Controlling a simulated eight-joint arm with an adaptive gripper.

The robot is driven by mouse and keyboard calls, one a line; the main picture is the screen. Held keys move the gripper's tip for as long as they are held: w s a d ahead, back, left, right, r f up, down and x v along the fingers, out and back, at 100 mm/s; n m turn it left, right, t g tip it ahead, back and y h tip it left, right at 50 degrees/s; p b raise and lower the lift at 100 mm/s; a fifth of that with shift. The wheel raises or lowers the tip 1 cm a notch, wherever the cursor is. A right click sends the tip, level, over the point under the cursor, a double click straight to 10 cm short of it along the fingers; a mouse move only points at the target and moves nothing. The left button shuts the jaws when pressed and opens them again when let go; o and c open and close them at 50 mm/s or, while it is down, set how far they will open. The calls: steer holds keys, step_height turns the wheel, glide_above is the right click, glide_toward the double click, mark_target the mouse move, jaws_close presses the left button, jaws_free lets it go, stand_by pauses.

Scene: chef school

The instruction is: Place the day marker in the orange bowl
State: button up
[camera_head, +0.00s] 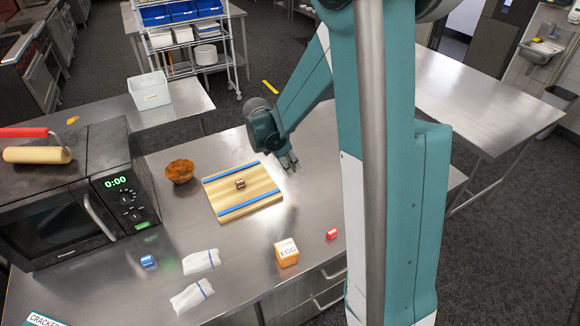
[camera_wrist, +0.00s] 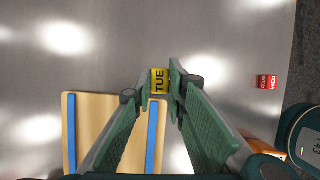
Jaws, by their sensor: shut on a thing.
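My gripper (camera_head: 289,162) is above the steel table, just right of the cutting board. In the wrist view its green fingers (camera_wrist: 160,84) are shut on a yellow day marker (camera_wrist: 159,80) lettered TUE, at the fingertips. The marker is too small to make out in the head view. The orange-brown bowl (camera_head: 180,171) stands on the table left of the board, apart from my gripper; the wrist view does not show it. A red WED marker (camera_wrist: 266,82) lies on the table; it also shows in the head view (camera_head: 331,233). A blue block (camera_head: 148,261) lies near the microwave.
The wooden board (camera_head: 222,199) with blue strips carries a small brown block (camera_head: 240,184). A microwave (camera_head: 75,205) with a rolling pin (camera_head: 37,154) on top stands left. Behind the bowl the table is clear.

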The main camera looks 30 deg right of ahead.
steer(key=w+a+r+n+t+p, duration=0.1)
steer(key=w+a+r+n+p, duration=0.15)
steer(key=w+a, duration=0.55)
steer(key=w+a+r+n+p, duration=0.15)
steer(key=w+a+p, duration=0.25)
steer(key=w+a, duration=0.45)
steer(key=w+a+n+p, duration=0.1)
steer(key=w+a+p, duration=0.1)
steer(key=a, duration=0.5)
steer(key=w+a+n+t+y+p, duration=0.1)
steer(key=w+a+p, duration=0.1)
steer(key=w+a, duration=0.3)
steer(key=w+a+r+n+p, duration=0.1)
steer(key=w+a, duration=0.3)
steer(key=a, duration=0.5)
steer(key=shift+a+n+t+p, duration=0.15)
steer(key=shift+n+t+p, duration=0.25)
steer(key=shift+n+p, duration=0.2)
steer(key=shift+f, duration=0.1)
steer(key=b, duration=0.1)
glide_toward(177, 166)
steer(key=shift+s+d+f, duration=0.45)
steer(key=shift+d+f, duration=0.1)
steer(key=shift+f, duration=0.25)
steer(key=shift+s+d+f, duration=0.45)
steer(key=shift+d+f, duration=0.1)
steer(key=shift+f, duration=0.3)
steer(key=shift+s+d+f, duration=0.45)
steer(key=shift+d+f, duration=0.1)
steer(key=shift+f, duration=0.25)
